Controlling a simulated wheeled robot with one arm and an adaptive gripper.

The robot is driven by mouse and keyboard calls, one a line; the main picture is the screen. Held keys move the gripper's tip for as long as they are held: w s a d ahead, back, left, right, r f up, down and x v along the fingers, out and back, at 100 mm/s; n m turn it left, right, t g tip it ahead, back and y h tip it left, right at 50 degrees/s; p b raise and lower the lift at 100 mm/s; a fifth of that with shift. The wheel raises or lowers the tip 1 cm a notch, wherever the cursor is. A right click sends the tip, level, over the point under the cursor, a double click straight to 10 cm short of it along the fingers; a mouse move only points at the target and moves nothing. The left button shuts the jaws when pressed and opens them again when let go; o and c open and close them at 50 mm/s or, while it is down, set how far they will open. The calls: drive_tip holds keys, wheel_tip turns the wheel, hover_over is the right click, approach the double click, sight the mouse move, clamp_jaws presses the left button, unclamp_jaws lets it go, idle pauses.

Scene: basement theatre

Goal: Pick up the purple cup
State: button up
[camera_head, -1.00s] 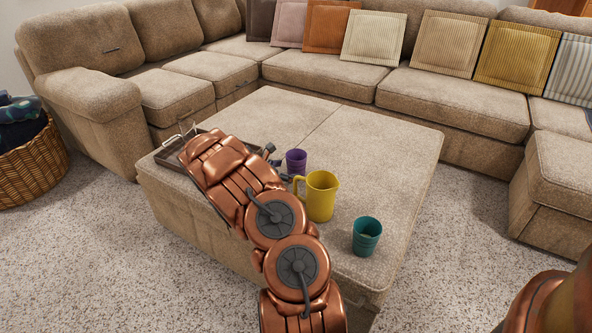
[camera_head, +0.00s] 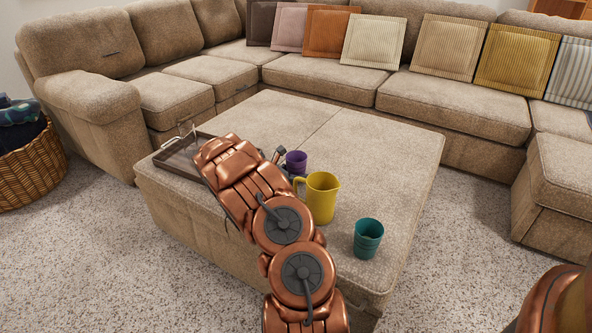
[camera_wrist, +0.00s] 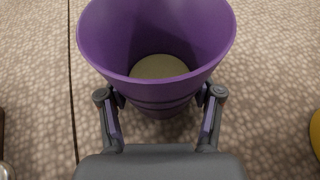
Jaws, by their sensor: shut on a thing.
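The purple cup (camera_head: 296,161) stands upright on the beige ottoman (camera_head: 400,190), behind the yellow mug. In the wrist view the purple cup (camera_wrist: 157,88) fills the upper middle, with its open rim towards the camera and an empty inside. My gripper (camera_wrist: 160,108) has one finger on each side of the cup's lower body, shut on it. In the head view my gripper (camera_head: 283,163) is partly hidden by my arm at the cup's left. I cannot tell whether the cup's base touches the ottoman.
A yellow mug (camera_head: 322,198) stands close in front of the cup, and a teal cup (camera_head: 367,239) stands further right near the ottoman's edge. A dark tray (camera_head: 172,160) lies at the left. The ottoman's back and right are clear. A sofa (camera_head: 450,98) surrounds the far side.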

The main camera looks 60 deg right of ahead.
drive_tip(key=c, duration=0.4)
drive_tip(key=shift+r, duration=0.1)
